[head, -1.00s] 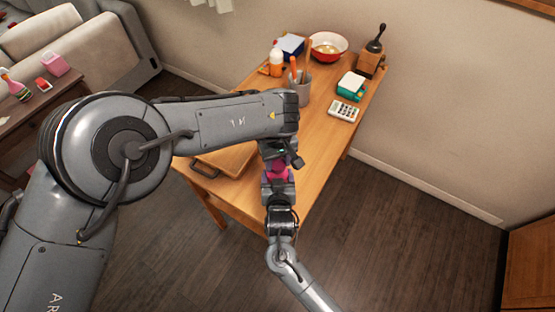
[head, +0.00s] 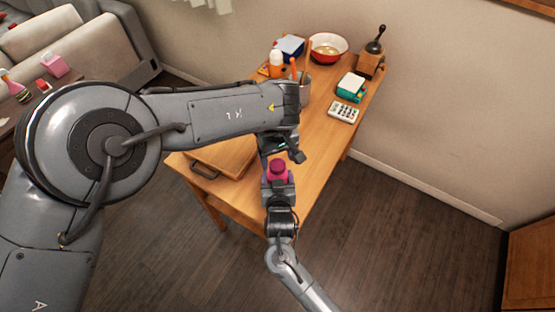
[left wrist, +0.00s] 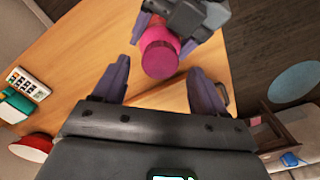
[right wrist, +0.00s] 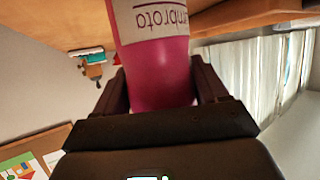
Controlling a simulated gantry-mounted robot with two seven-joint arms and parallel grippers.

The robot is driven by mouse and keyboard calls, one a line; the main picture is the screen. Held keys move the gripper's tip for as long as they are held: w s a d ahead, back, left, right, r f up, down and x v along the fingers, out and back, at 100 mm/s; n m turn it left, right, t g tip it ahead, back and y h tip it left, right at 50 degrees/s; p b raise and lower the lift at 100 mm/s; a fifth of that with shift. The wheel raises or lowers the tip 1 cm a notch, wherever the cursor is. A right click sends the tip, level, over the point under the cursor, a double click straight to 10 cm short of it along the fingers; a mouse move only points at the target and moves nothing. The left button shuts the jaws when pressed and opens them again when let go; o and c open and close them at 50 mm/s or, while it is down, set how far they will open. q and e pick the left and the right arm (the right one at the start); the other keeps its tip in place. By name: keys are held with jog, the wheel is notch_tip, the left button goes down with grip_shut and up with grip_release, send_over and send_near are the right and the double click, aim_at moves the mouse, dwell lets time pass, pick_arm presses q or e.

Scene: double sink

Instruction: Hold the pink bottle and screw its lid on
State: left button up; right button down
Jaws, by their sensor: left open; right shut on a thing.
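The pink bottle (head: 278,176) stands out over the table's near edge, held by my right gripper (head: 279,184). In the right wrist view the bottle (right wrist: 160,75) with its white label sits between the right fingers (right wrist: 160,95). The magenta lid (head: 278,165) is on top of the bottle; how tightly it sits cannot be told. In the left wrist view the lid's round top (left wrist: 160,60) faces the camera. My left gripper (head: 276,150) is open and empty close above and behind the lid. Its fingers (left wrist: 162,85) are spread, apart from the lid.
The wooden table (head: 315,140) carries a cutting board (head: 225,157) on the left near side. A utensil cup (head: 302,88), orange-white bottle (head: 276,62), red bowl (head: 328,46), grinder (head: 371,58) and calculator (head: 343,111) stand farther back. The floor right of the table is clear.

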pick_arm(q)
jog(key=shift+r, duration=0.9)
jog(key=shift+c, duration=0.4)
